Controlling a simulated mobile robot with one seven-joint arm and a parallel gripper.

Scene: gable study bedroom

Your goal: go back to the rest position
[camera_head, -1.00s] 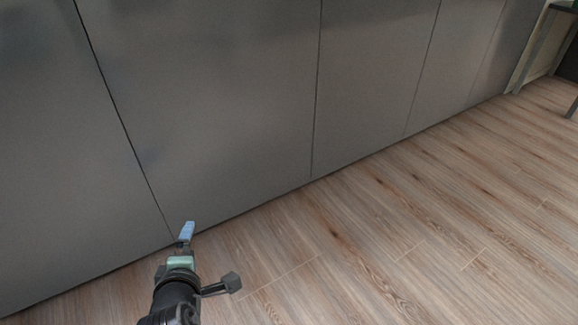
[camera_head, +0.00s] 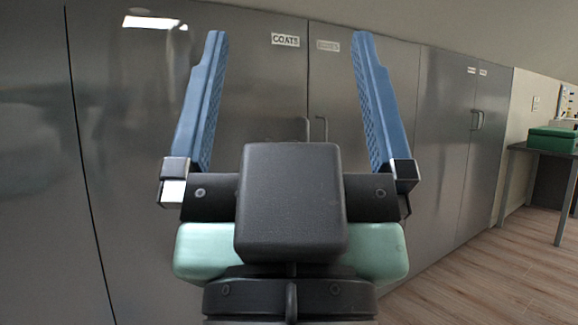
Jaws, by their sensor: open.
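My gripper (camera_head: 288,85) is large in the middle of the head view. Its two blue fingers stand upright and wide apart, with nothing between them. It is open and empty. Behind it is a row of grey metal cabinets (camera_head: 400,70), partly hidden by the gripper and wrist. One cabinet door carries a label reading COATS (camera_head: 285,40).
A desk (camera_head: 535,152) with a green box (camera_head: 552,140) on it stands at the far right against a pale wall (camera_head: 530,85). The wooden floor (camera_head: 480,270) at the lower right is clear. The cabinet doors shown are shut.

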